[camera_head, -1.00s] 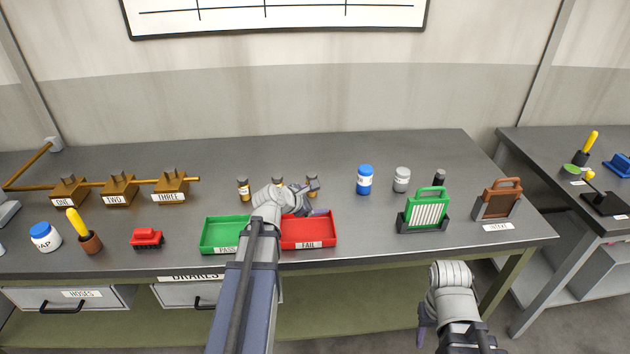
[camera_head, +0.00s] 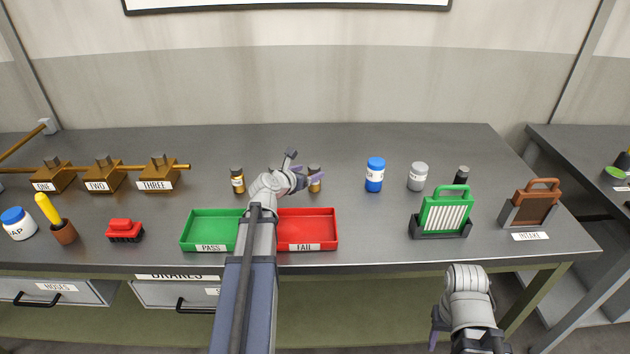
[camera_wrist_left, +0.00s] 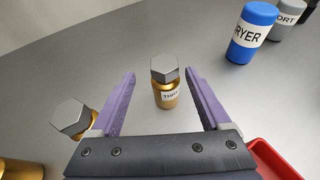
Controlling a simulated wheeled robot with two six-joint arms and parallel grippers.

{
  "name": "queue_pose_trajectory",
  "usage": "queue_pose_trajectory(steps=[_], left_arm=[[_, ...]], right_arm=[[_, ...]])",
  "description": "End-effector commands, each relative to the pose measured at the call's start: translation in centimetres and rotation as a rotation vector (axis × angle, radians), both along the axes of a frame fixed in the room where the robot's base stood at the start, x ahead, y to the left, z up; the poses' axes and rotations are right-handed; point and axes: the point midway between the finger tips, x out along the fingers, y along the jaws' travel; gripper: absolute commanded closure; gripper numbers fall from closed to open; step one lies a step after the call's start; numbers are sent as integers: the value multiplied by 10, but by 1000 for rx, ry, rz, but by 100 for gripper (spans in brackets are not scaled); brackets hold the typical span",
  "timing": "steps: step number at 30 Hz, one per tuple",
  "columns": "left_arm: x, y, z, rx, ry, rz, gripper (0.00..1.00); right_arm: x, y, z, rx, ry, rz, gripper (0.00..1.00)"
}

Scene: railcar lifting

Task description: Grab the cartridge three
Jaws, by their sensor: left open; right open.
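Cartridge three (camera_wrist_left: 166,92) is a small golden bottle with a grey hexagonal cap. It stands upright on the table, its partly readable label facing me in the left wrist view. In the head view it is the rightmost small bottle (camera_head: 314,180), partly behind my left gripper (camera_head: 298,170). That gripper is open, with one purple finger on each side of the cartridge in the wrist view (camera_wrist_left: 160,76), apart from it. A similar cartridge (camera_wrist_left: 72,117) is just outside the left finger. My right gripper (camera_head: 437,330) is open and empty in front of the table.
Another cartridge (camera_head: 237,181) stands further left. A green PASS tray (camera_head: 211,248) and a red FAIL tray (camera_head: 308,246) lie below my left arm. A blue bottle (camera_head: 375,176) and a grey one (camera_head: 418,177) stand to the right.

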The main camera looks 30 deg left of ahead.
Motion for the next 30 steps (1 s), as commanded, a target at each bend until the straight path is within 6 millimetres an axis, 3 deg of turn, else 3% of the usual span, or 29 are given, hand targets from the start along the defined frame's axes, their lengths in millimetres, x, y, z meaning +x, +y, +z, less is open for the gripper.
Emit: queue_pose_trajectory(steps=[10,19,26,30], left_arm=[[18,-1,-9,1,0,-2,20],[56,-4,-25,1,0,-3,20],[57,-5,-25,1,0,-2,20],[57,-5,-25,1,0,-2,32]], right_arm=[[0,0,-9,0,0,0,50],[0,0,-25,0,0,0,50],[0,0,-24,0,0,0,50],[0,0,-24,0,0,0,50]])
